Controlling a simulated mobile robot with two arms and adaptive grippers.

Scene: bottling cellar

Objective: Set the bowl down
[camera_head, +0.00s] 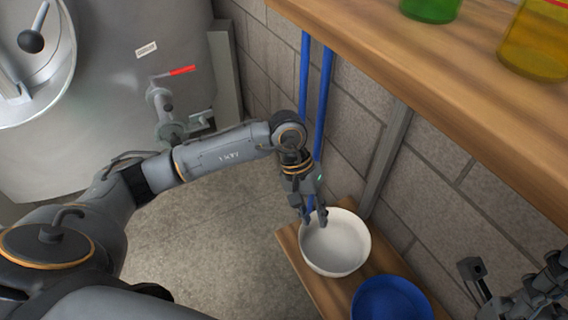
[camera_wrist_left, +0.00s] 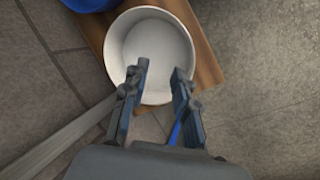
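A white bowl (camera_head: 336,244) is upright on a low wooden board (camera_head: 322,288); it also shows in the left wrist view (camera_wrist_left: 150,40). My left gripper (camera_head: 313,215) is at the bowl's far rim in the head view. In the left wrist view its two fingers (camera_wrist_left: 160,72) are spread apart, with tips over the bowl's near edge and inside and a clear gap between them. I cannot tell whether a finger touches the rim. My right gripper (camera_head: 482,285) is partly in view at the lower right, and its fingers are not clear enough to judge.
A blue bowl (camera_head: 392,299) stands on the board close beside the white one. A wooden shelf (camera_head: 440,70) with a green and a yellow glass vessel overhangs at the upper right. Blue upright poles (camera_head: 321,105) and a block wall are behind the gripper. A steel tank (camera_head: 110,90) is at left.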

